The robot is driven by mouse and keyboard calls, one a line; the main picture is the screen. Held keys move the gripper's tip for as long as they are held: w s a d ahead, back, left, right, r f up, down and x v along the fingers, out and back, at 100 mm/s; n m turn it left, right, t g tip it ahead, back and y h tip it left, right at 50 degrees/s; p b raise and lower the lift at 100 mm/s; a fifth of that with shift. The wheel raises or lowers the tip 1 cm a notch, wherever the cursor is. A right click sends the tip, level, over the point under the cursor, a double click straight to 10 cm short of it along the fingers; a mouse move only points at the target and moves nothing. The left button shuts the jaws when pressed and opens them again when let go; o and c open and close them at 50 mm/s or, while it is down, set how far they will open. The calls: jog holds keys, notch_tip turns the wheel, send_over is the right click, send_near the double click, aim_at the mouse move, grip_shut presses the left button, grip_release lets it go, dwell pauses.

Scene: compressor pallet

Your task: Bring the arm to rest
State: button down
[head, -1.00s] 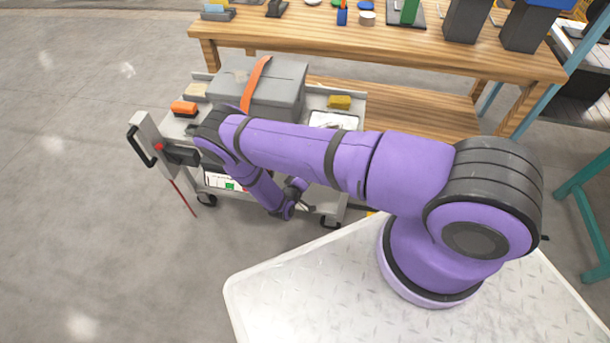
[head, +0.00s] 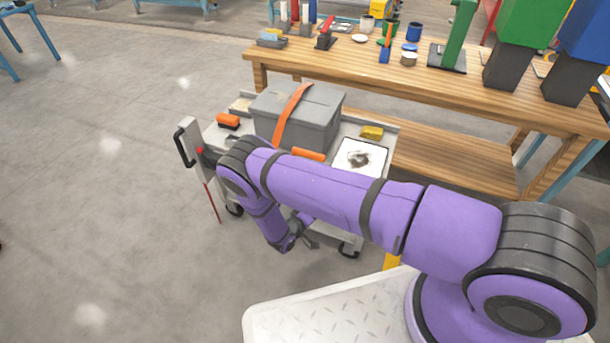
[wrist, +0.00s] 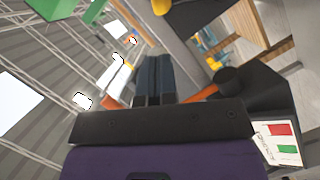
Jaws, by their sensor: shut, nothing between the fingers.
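My purple arm (head: 325,195) reaches left from its base over the front of the cart, then bends down at the elbow. My gripper (head: 311,242) shows small and dark below the arm, low beside the cart's front side, partly hidden by my wrist. In the wrist view my gripper's two dark fingers (wrist: 153,80) lie side by side, closed together, with nothing seen between them.
A grey cart (head: 222,138) carries a grey case (head: 318,108) with an orange strap, an orange-black item (head: 228,121), a yellow block (head: 372,132) and a white tray (head: 345,168). A wooden bench (head: 440,98) with tools stands behind.

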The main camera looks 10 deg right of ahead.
jog(key=w+d+r+m+g, duration=0.1)
jog(key=w+r+m+g, duration=0.15)
jog(key=r, duration=0.95)
jog(key=w+d+r+m+g+y, duration=0.1)
jog(key=r+g, duration=0.2)
jog(key=r, duration=0.8)
jog(key=w+d+r+m+g, duration=0.1)
jog(key=r+g, duration=0.2)
jog(key=r, duration=0.9)
jog(key=s+d+r+g+y, duration=0.1)
jog(key=s+d+r+y, duration=0.15)
jog(key=r, duration=0.35)
jog(key=s+d+r+y, duration=0.1)
jog(key=s+r, duration=0.2)
jog(key=r, duration=0.4)
jog(key=s+d+r+g+y, duration=0.1)
jog(key=s+d+r, duration=0.1)
jog(key=r, duration=0.4)
jog(key=s+r+n+t+y, duration=0.1)
jog(key=s+r+t+y, duration=0.1)
jog(key=s+r, duration=0.3)
jog(key=s+d+r+n+t+y, duration=0.1)
jog(key=s+r, duration=0.5)
jog(key=s, duration=0.7)
jog(key=s+d+r+n+t+y, duration=0.1)
jog(key=s+r+t+y, duration=0.2)
jog(key=s, duration=0.7)
notch_tip(320, 180, up, 3)
jog(key=shift+f+y, duration=0.15)
jog(key=shift+y, duration=0.6)
